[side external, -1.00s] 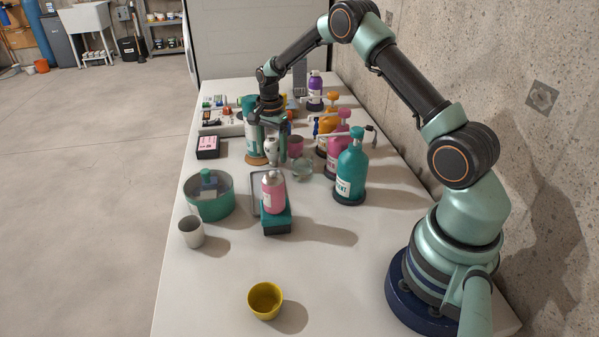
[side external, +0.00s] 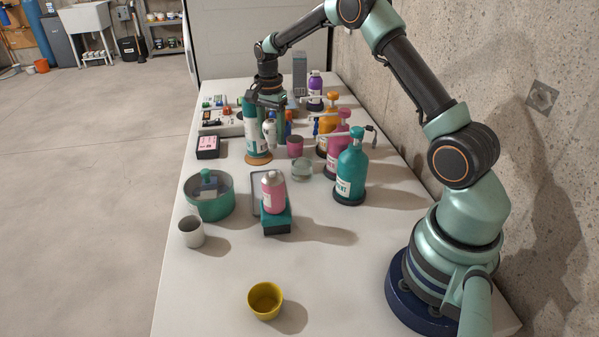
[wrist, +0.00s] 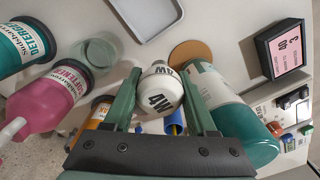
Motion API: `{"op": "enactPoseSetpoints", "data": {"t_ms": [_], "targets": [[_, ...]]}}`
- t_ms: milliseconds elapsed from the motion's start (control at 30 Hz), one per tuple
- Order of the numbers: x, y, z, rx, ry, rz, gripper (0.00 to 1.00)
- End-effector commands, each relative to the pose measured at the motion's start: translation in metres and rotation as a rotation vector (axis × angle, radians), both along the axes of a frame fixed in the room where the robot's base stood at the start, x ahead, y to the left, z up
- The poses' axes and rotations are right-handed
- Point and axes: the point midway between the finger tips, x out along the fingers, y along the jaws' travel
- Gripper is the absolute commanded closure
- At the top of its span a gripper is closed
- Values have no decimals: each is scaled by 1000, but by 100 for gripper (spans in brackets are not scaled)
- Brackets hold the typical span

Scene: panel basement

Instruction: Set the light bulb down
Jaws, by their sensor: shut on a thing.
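The light bulb (side external: 269,130) is white, and its "4W" marking shows in the wrist view (wrist: 158,92). My gripper (side external: 269,112) is shut on the bulb, with one green finger on each side of it in the wrist view (wrist: 159,82). The bulb hangs below my gripper, above the far half of the table, close to the right of a teal and white bottle on a cork-coloured disc. Whether the bulb's lower end touches anything is hard to tell.
The teal and white bottle (side external: 252,136) stands right beside the bulb. A magenta cup (side external: 295,146), a glass dish (side external: 302,168) and several pump bottles stand to the right. A grey tray (side external: 256,204) lies nearer. The table front around the yellow cup (side external: 265,300) has free room.

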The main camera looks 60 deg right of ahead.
Motion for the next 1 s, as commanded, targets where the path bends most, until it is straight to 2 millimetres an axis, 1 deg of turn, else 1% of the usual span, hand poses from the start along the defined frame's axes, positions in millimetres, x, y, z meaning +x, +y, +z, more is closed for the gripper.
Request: {"op": "enactPoseSetpoints", "data": {"t_ms": [33, 300, 400, 500, 667, 767, 867, 967, 1000], "targets": [[1, 0, 14, -1, -6, 0, 100], [1, 0, 83, -1, -6, 0, 100], [1, 0, 104, -2, -5, 0, 100], [1, 0, 121, -2, -4, 0, 100], [0, 1, 138, -1, -2, 5, 100], [-2, 7, 145, -1, -1, 50, 100], [-9, 22, 150, -1, -2, 165, 100], [-21, 44, 154, -1, -2, 345, 100], [-27, 54, 156, -1, -1, 429, 100]]}}
